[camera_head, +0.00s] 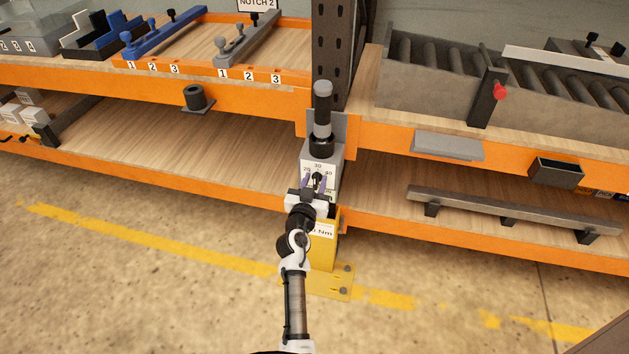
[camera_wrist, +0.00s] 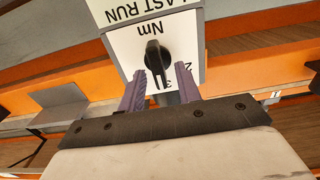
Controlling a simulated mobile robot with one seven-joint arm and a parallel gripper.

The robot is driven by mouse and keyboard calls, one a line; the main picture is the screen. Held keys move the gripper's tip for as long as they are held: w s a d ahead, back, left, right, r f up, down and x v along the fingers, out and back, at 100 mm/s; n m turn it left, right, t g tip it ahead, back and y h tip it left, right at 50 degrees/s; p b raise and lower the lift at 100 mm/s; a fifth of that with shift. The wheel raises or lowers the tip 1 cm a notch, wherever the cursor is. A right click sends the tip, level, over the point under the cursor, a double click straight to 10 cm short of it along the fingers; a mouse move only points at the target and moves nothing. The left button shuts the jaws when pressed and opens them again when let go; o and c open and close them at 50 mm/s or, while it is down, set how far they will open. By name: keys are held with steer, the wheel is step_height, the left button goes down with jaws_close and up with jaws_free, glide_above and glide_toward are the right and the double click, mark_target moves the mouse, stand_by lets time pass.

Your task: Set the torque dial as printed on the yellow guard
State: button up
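The torque dial's black knob (camera_head: 317,179) sits on a white-faced grey box (camera_head: 334,158) on the shelf post. In the head view, 20, 30 and 40 show around the knob. The knob also shows in the wrist view (camera_wrist: 157,60), where the print is upside down; I cannot tell its exact setting. My gripper (camera_head: 316,186) is in front of the dial. In the wrist view my gripper's purple fingers (camera_wrist: 160,82) are apart, with the knob between or just beyond their tips. The yellow guard (camera_head: 322,252) is below; its label (camera_head: 325,231) shows "Nm", the figure mostly hidden by my arm.
A black-and-grey cylinder (camera_head: 322,115) rises above the dial box. Orange-edged shelves (camera_head: 235,186) lie on both sides. A grey roller conveyor (camera_head: 430,81) is at upper right, and a long grey bar (camera_head: 510,212) is on the lower right shelf. The floor at left is clear.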

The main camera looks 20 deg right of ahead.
steer(key=shift+c, duration=0.2)
jaws_close()
steer(key=shift+n, duration=0.3)
steer(key=n, duration=0.7)
steer(key=a+n+b, duration=0.1)
steer(key=n, duration=0.3)
steer(key=shift+w+f, duration=0.35)
steer(key=shift+n, duration=0.3)
steer(key=shift+o, duration=0.2)
jaws_free()
